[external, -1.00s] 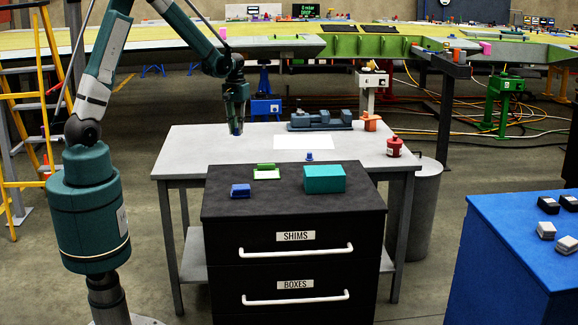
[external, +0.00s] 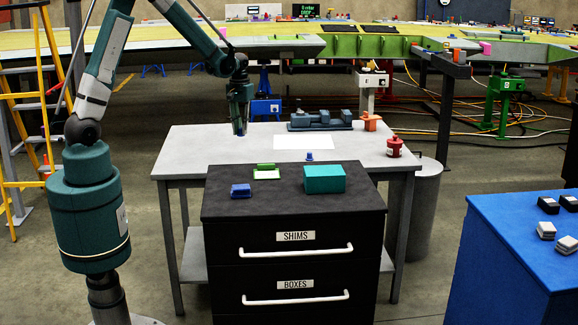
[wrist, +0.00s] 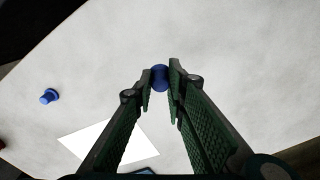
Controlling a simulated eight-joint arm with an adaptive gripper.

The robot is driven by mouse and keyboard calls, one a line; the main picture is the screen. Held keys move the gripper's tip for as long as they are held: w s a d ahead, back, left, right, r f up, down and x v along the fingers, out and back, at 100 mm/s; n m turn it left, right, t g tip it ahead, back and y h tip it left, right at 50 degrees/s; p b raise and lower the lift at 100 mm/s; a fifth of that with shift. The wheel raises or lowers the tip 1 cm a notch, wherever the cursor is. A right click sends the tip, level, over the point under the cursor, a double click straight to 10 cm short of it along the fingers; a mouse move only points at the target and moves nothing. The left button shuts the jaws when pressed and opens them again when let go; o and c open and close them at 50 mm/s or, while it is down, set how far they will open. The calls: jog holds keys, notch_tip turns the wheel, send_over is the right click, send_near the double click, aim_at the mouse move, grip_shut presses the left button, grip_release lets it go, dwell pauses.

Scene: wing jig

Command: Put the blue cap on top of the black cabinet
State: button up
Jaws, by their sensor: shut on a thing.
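My gripper (external: 240,130) points down over the left part of the grey table. In the wrist view my gripper (wrist: 160,82) is shut on a round blue cap (wrist: 160,75), which sits between the fingertips. In the external view it shows only as a small blue bit under the fingers. I cannot tell whether it touches the table. A second small blue cap (external: 309,156) stands on the table just behind the black cabinet; it also shows at the left of the wrist view (wrist: 47,97). The black cabinet (external: 280,202) stands in front of the table.
The cabinet top holds a blue block (external: 240,190), a green-edged tray (external: 266,174) and a teal box (external: 324,179), with bare room along its front. The table (external: 195,150) carries white paper (external: 303,142), a blue-grey vise (external: 320,121) and a red container (external: 394,147).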

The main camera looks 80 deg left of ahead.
jog(key=w+d+r+m+p, duration=0.1)
jog(key=w+d+r+m, duration=0.1)
jog(key=w+d, duration=0.55)
jog(key=w+d+r+m+p, duration=0.1)
jog(key=w+d, duration=0.4)
jog(key=d, duration=0.5)
notch_tip(320, 180, up, 3)
jog(key=m+p, duration=0.2)
jog(key=m, duration=0.2)
send_over(294, 178)
jog(key=shift+s, duration=0.1)
jog(key=shift+f, duration=0.1)
jog(key=shift+f, duration=3.05)
jog(key=shift+f, duration=0.1)
jog(key=shift+f, duration=1.8)
jog(key=shift+f+b, duration=0.2)
jog(key=shift+b, duration=0.15)
